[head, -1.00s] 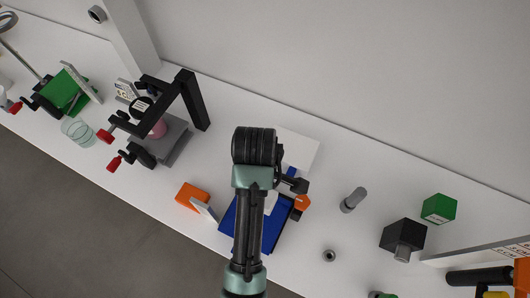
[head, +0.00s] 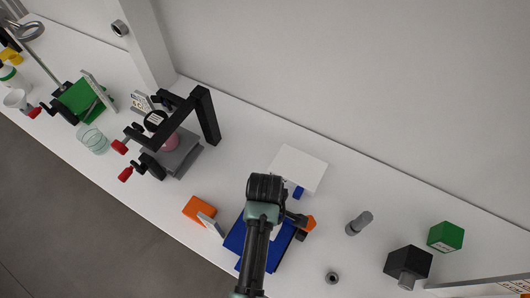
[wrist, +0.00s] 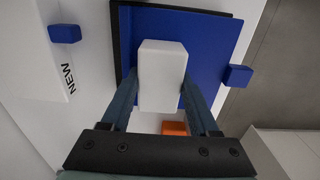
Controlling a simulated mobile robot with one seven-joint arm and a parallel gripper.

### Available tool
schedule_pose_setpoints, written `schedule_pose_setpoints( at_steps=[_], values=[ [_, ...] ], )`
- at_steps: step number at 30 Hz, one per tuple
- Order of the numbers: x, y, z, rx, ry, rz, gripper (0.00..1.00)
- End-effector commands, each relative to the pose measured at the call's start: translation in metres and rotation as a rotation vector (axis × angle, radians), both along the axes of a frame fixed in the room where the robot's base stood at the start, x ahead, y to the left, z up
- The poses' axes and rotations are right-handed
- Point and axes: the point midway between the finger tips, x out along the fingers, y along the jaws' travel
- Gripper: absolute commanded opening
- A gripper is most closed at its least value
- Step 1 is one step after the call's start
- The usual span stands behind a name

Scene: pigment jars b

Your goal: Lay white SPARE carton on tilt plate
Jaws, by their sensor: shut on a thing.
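My gripper (wrist: 160,84) is shut on a white carton (wrist: 162,65), with a finger on each side. No lettering shows on the carton's visible faces. In the wrist view it is in front of a blue plate (wrist: 214,38) with a black edge. I cannot tell whether it touches the plate. In the head view the blue plate (head: 235,240) is at the lower middle, partly hidden by my arm, which also hides the carton and fingers. I take this blue plate for the tilt plate, but its tilt is unclear.
A white panel (head: 299,168), marked NEW in the wrist view (wrist: 42,60), lies behind the plate. An orange block (head: 199,208) and a pale upright piece (head: 211,225) stand at its left. A grey post (head: 358,223) and black block (head: 408,262) are right. A black frame (head: 208,115) stands left.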

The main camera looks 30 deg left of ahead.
Motion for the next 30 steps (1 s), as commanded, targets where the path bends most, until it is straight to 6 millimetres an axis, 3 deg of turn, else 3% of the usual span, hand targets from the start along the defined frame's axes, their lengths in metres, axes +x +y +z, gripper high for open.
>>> schedule_pose_setpoints(
  at_steps=[1,2,6,23,30],
  values=[
    [0.0,0.0,-0.003,0.0,0.0,0.0,0.08],
    [0.0,0.0,-0.002,0.0,0.0,0.0,0.65],
    [0.0,0.0,-0.002,0.0,-0.001,0.0,0.9],
    [0.003,0.0,0.001,0.001,-0.01,-0.002,0.91],
    [0.004,0.0,0.025,0.003,-0.012,-0.002,0.91]
  ],
)
